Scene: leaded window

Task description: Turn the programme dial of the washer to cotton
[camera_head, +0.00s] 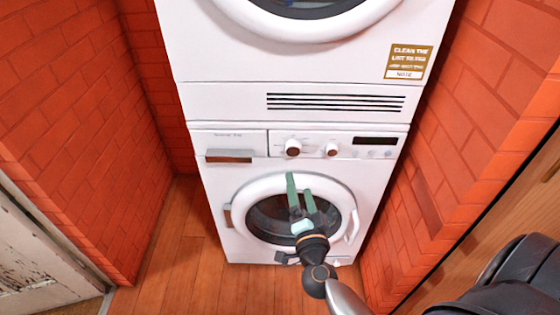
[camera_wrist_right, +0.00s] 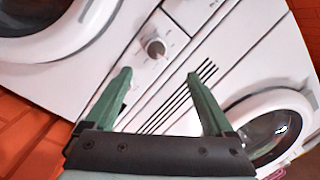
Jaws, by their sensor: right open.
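The washer (camera_head: 226,210) is the lower white machine, with a control panel along its top. The larger left dial (camera_head: 293,148) is round with a dark brown face; it also shows in the right wrist view (camera_wrist_right: 155,47), beyond and between the fingertips. A smaller dial (camera_head: 332,150) sits to its right. I take the larger one as the programme dial; its markings are too small to read. My right gripper (camera_head: 299,183) is open and empty, its green fingers in front of the washer door, pointing up towards the panel. In the wrist view, the fingers (camera_wrist_right: 159,75) appear apart from the dial. My left gripper is not in view.
A second white machine (camera_head: 220,60) with a slotted vent (camera_head: 335,102) stands on the washer. The drawer (camera_head: 229,143) is left of the dials and a dark display (camera_head: 375,141) is right. Brick walls (camera_head: 60,110) flank both sides. Wooden floor (camera_head: 165,260) is clear at left.

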